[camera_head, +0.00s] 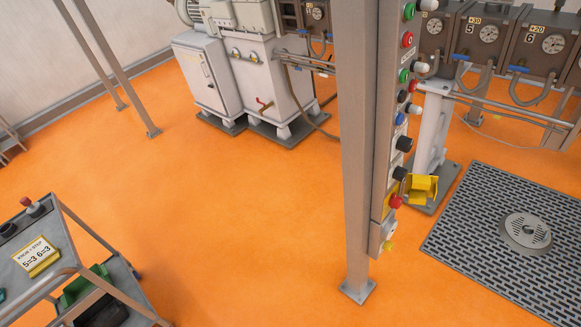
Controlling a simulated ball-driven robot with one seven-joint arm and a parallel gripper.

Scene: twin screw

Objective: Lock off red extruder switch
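A tall control panel (388,130) on a grey post (357,150) shows edge-on right of centre. It carries several knobs and buttons, including a red one (407,40) near the top. Lower down, a red mushroom-shaped knob (396,201) sits on a yellow box. Below it is a grey box (381,236) with a small yellow part (388,246) sticking out. I cannot tell which of these is the extruder switch, and no label for it is readable. No lock can be made out. My gripper is not in view.
A grey cart (75,262) at lower left carries a red-topped knob (32,206), a yellow-edged sign (37,257) and a green bin (86,286). A dark grating (490,240) lies right. Orange floor (220,210) is clear in the middle.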

